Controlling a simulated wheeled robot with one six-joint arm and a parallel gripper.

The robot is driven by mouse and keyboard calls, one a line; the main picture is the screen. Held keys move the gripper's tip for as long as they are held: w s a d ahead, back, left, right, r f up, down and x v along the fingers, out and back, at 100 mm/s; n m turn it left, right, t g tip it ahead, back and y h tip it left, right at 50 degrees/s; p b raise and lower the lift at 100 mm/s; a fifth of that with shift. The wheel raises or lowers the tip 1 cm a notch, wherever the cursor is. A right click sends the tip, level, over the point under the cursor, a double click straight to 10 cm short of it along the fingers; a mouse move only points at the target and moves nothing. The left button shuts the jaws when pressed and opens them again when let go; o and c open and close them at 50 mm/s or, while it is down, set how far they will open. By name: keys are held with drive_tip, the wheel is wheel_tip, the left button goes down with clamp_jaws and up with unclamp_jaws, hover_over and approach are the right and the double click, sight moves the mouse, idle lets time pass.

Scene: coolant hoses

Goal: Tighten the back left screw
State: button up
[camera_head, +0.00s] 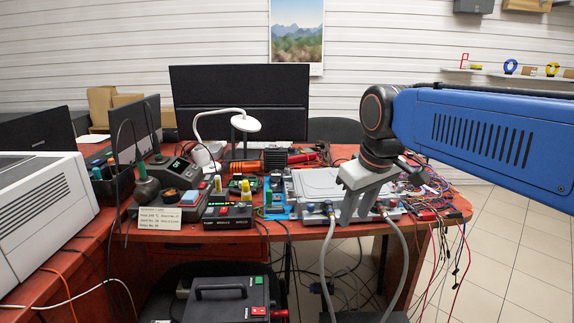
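A flat grey metal plate unit (316,184) lies on the red workbench, with a blue part along its left side. Two grey hoses, a left hose (325,262) and a right hose (402,262), run from fittings on its front edge down past the table. My gripper (358,217) reaches in from the right and points down over the front right part of the unit, between the two hose fittings. Its two grey fingers look apart, with nothing visible between them. The screws are too small to make out, and my gripper hides part of the unit.
Left of the unit are a control box (228,218), a soldering station (172,172) and a white lamp (245,123). Tangled wires (430,195) lie at the right. A black case (228,297) stands below the bench front. A black monitor (240,95) stands behind.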

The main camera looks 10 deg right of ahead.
drive_tip(key=w+a+r+n, duration=0.1)
drive_tip(key=w+r+n, duration=0.1)
drive_tip(key=w+r, duration=0.65)
wheel_tip(320, 180, up, 4)
drive_tip(key=n+g, duration=0.4)
drive_tip(key=n, duration=0.4)
hover_over(287, 168)
wheel_tip(287, 168, down, 17)
drive_tip(key=shift+r, duration=0.1)
